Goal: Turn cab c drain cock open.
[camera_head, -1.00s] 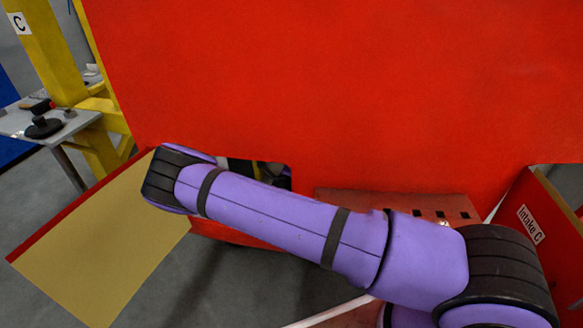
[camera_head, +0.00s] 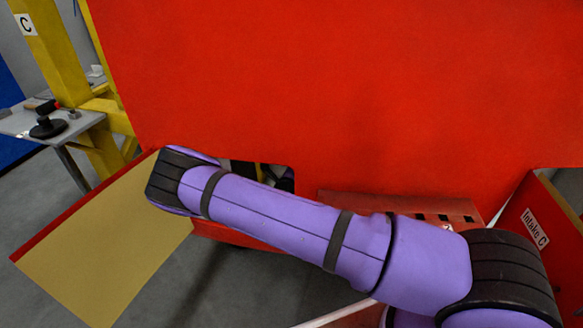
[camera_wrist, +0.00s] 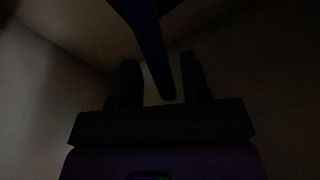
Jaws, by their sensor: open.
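The wrist view is very dark. A dark blue bar (camera_wrist: 148,42), which looks like the drain cock's handle, comes down from the top edge and narrows to an end between my fingers. My gripper (camera_wrist: 159,60) is open, with one finger on each side of the bar. I cannot tell whether either finger touches it. In the head view the gripper and the cock are hidden behind my purple arm, at the opening (camera_head: 262,172) in the red cab panel (camera_head: 340,90).
An open hatch door (camera_head: 105,245) with a tan inner face hangs left of the opening. Another red flap labelled "Intake C" (camera_head: 534,228) is at the right. A yellow post marked C (camera_head: 55,60) and a grey bench (camera_head: 60,127) with tools stand at the left.

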